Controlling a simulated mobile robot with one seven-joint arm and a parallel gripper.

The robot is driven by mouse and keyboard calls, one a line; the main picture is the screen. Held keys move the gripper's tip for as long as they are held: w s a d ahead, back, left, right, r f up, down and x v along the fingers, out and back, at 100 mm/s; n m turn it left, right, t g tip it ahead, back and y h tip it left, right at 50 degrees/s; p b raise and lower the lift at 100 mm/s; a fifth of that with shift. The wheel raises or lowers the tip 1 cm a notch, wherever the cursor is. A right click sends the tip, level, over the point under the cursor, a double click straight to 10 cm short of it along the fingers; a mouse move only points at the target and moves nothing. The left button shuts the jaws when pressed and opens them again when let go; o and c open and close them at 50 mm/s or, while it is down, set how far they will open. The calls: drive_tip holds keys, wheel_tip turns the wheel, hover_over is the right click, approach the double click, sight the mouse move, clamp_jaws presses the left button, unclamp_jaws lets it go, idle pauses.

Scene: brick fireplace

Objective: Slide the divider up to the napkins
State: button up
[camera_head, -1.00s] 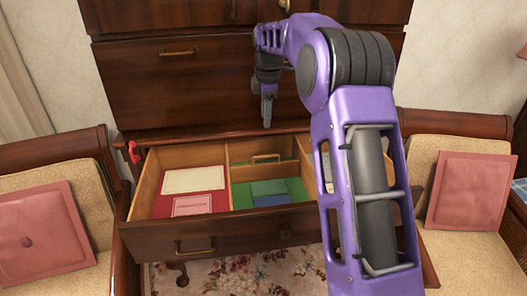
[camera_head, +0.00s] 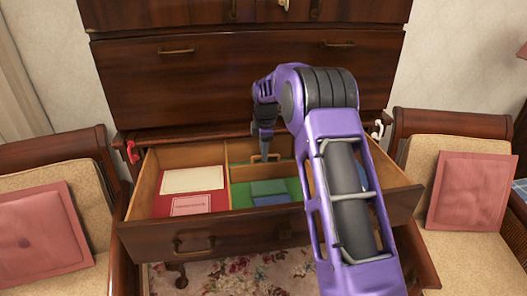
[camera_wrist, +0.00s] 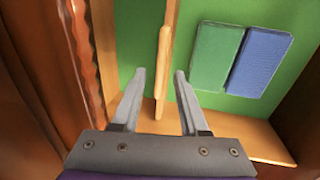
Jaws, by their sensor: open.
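The light wooden divider (camera_wrist: 162,90) stands in the green-floored compartment of the open drawer; its raised handle part (camera_head: 257,156) shows in the head view. The green napkins (camera_wrist: 215,57) and blue napkins (camera_wrist: 260,62) lie flat beside each other to its right in the wrist view, with a strip of green floor between divider and napkins. In the head view the napkins (camera_head: 270,199) lie nearer the drawer front. My gripper (camera_wrist: 159,74) is open, one finger on each side of the divider, not closed on it. In the head view my gripper (camera_head: 265,152) points down at the divider.
The drawer (camera_head: 215,242) is pulled out. Its left compartment holds a cream card (camera_head: 193,180) and a pink card (camera_head: 192,205) on red. A wooden partition (camera_wrist: 250,138) runs close beside my gripper. My arm hides much of the right compartment. Cushioned chairs flank the drawer.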

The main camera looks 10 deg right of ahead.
clamp_jaws()
idle(1.4)
